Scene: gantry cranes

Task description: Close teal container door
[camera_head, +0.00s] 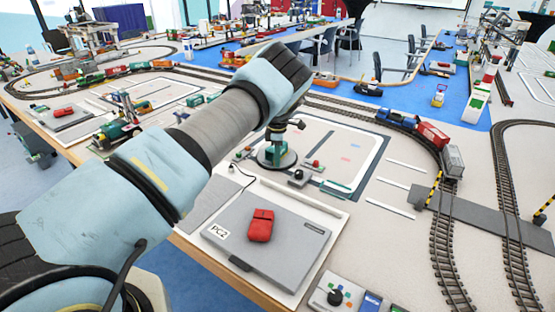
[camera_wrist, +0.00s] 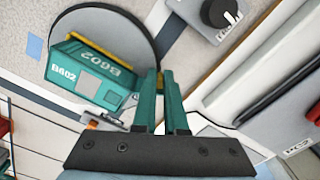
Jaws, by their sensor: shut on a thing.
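The teal container (camera_wrist: 95,75), marked B602 with yellow trim, sits on a round grey disc (camera_wrist: 70,22) in the wrist view. In the head view it is a small teal block (camera_head: 271,155) on the dark disc, partly behind my arm. My gripper (camera_wrist: 160,84) reaches in beside the container's yellow-edged end. Its two teal fingers are shut on a thin teal and yellow piece, which looks like the container door. The fingers cover most of this piece, so its exact angle to the container cannot be told.
A grey box marked PC2 (camera_head: 290,238) with a red toy car (camera_head: 260,225) on it stands in front of the disc. A small knob panel (camera_head: 298,178) is close to the disc. Railway track (camera_head: 440,220) curves along the right. The white marked mat (camera_head: 335,145) beyond is mostly clear.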

